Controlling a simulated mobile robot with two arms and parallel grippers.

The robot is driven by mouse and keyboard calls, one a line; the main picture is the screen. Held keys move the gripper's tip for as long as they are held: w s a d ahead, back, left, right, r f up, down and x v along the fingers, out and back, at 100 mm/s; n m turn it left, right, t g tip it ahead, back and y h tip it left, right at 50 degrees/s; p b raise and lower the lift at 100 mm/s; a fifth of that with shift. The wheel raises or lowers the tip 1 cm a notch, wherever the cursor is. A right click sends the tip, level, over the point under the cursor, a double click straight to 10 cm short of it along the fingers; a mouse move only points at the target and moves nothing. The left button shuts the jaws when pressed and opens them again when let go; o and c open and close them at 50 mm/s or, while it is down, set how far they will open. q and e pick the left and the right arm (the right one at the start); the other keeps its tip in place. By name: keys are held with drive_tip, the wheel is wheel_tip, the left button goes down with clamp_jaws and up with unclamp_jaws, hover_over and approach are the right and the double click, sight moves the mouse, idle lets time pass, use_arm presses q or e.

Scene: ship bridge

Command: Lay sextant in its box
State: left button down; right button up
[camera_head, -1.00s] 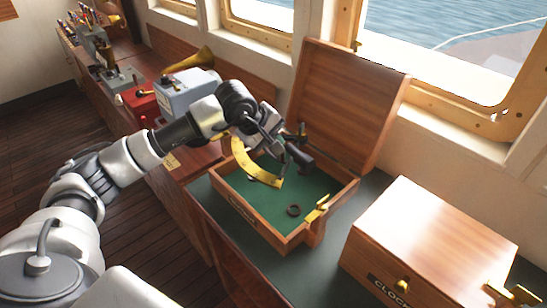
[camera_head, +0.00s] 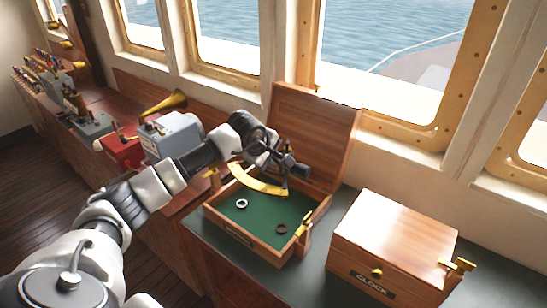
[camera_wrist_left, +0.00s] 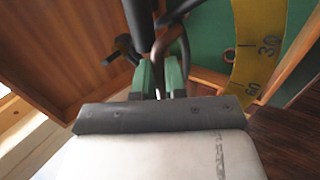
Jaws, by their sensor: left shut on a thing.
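The sextant, with a yellow brass arc (camera_head: 257,181) and dark frame and scope, is held by my left gripper (camera_head: 268,150). The gripper is shut on its dark part; the arc hangs over the back of the open box. The wooden box (camera_head: 235,234) has a green-lined floor and its lid (camera_head: 312,135) stands open behind. In the left wrist view the fingers (camera_wrist_left: 160,78) grip the sextant, with its numbered arc (camera_wrist_left: 258,45) to the right over green lining. Whether the sextant touches the box cannot be told. My right gripper is not in view.
The box floor holds a light ring (camera_head: 242,203) and a dark ring (camera_head: 281,229). A brass latch (camera_head: 304,223) is on the box's right side. A closed clock box (camera_head: 390,245) stands to the right. A blue-grey device (camera_head: 172,137) and a red one (camera_head: 120,150) stand left.

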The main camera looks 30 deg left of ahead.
use_arm(q)
drive_tip(key=shift+w+f, duration=0.1)
drive_tip(key=shift+f, duration=0.35)
drive_tip(key=shift+f+b, duration=0.45)
drive_tip(key=shift+f, duration=0.15)
drive_tip(key=shift+f+b, duration=0.3)
drive_tip(key=shift+f, duration=1.1)
drive_tip(key=shift+f+b, duration=2.7)
drive_tip(key=shift+f, duration=0.1)
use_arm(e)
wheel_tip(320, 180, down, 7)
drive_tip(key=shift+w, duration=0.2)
use_arm(q)
drive_tip(key=shift+r, duration=0.1)
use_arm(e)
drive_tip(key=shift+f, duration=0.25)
use_arm(q)
drive_tip(key=shift+f+b, duration=1.4)
drive_tip(key=shift+b, duration=1)
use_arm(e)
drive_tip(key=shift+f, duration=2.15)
